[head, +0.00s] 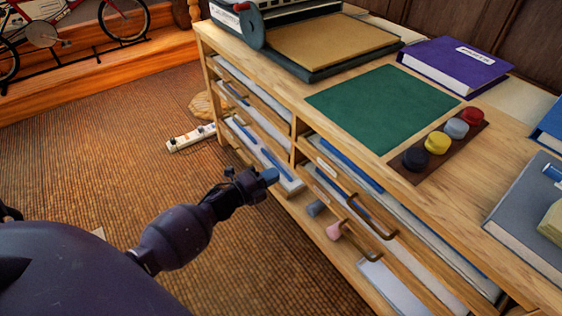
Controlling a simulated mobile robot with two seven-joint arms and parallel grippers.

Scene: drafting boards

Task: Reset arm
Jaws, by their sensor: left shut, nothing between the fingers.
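My left arm comes in from the lower left and reaches towards the front of the wooden drawer cabinet (310,125). My left gripper (268,176) is shut and empty, with blue at its fingertips. In the picture it overlaps the cabinet's front by the middle drawers; I cannot tell whether it touches. My right arm and gripper do not show.
On the cabinet top are a green mat (382,104), a purple binder (455,66), a paper trimmer (320,45), and a brown strip (440,150) with several coloured round pots. Drawer handles (372,218) stick out. A power strip (190,138) lies on open carpet.

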